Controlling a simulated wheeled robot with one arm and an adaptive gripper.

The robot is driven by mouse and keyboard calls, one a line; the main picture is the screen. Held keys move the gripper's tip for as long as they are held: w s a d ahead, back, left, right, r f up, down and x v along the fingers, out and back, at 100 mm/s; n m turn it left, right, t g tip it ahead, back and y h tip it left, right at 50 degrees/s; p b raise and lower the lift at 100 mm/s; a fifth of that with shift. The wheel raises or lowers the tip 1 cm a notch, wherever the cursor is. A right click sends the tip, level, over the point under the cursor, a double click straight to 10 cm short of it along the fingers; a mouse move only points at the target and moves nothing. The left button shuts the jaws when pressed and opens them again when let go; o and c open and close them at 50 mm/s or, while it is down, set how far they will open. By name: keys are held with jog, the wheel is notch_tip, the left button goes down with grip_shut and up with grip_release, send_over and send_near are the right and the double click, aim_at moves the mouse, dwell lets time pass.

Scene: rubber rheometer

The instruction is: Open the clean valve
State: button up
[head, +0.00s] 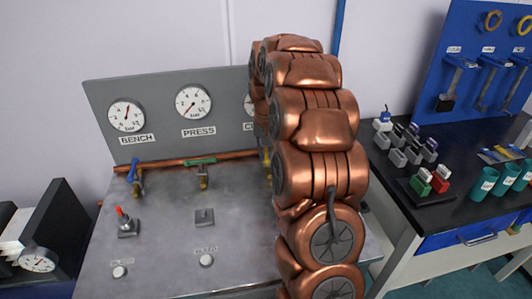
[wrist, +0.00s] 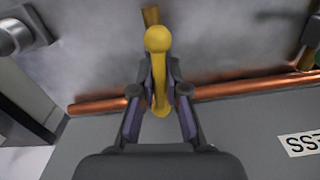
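The yellow valve handle (wrist: 159,65) stands in the middle of the wrist view, in front of the copper pipe. It looks to run across the pipe's line. My gripper (wrist: 159,82) has one finger on each side of the handle, with the pads close against it; it looks shut on it. In the head view my arm covers most of this valve, and only a bit of yellow (head: 266,158) shows beside it, below a gauge whose label starts with C. My gripper is hidden in that view.
A blue-handled valve (head: 133,171) and a green-handled valve (head: 201,162) sit on the same copper pipe (head: 170,162) to the left. A red-tipped lever (head: 126,222) stands on the metal bench top. A dark table (head: 425,207) with small blocks and cups is at the right.

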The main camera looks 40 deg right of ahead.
grip_shut()
jog(key=shift+f+n+b, duration=0.1)
jog(key=shift+n+b, duration=0.2)
jog(key=shift+b, duration=0.15)
jog(key=shift+n, duration=0.6)
jog(key=o, duration=0.6)
grip_release()
jog(key=shift+c, duration=0.2)
jog(key=shift+r, duration=0.2)
